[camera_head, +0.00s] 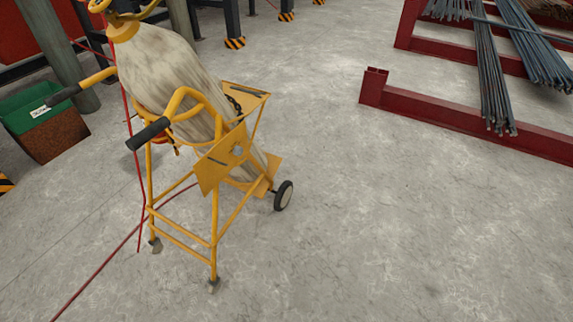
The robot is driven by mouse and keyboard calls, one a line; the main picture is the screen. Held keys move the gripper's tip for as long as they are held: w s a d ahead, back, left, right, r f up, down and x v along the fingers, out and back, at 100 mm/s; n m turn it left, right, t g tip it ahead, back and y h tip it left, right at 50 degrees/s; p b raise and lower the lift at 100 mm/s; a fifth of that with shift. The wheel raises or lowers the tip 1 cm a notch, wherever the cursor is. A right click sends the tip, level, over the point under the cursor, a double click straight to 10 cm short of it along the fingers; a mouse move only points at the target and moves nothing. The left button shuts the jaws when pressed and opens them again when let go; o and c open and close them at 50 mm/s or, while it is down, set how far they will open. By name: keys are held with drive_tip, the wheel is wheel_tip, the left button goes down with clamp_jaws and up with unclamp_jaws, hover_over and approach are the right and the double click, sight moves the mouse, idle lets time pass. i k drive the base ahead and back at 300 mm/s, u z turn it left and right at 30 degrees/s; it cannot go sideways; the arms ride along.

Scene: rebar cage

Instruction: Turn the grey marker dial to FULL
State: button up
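A yellow gas-bottle trolley (213,244) stands on the concrete floor left of the middle, with a worn beige cylinder (168,75) leaning in it. A yellow plate (213,170) on the trolley's side faces me at a tilt. A small grey round thing (238,150) sits on this plate and may be the marker dial. Its pointer and any lettering such as FULL are too small to read. My gripper is not in view.
The trolley has black handle grips (148,133) and a wheel (284,195). A red hose (90,277) runs along the floor at left. A green bin (40,105) stands at far left. Rebar bundles (490,80) lie over red beams (460,122) at upper right. The right foreground floor is clear.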

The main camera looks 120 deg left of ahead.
sight(238, 150)
drive_tip(key=u, duration=0.05)
drive_tip(key=i, duration=0.3)
drive_tip(key=u, duration=4.05)
drive_tip(key=k, duration=0.45)
drive_tip(key=z, duration=0.6)
drive_tip(key=i, duration=1.15)
drive_tip(key=u, duration=0.7)
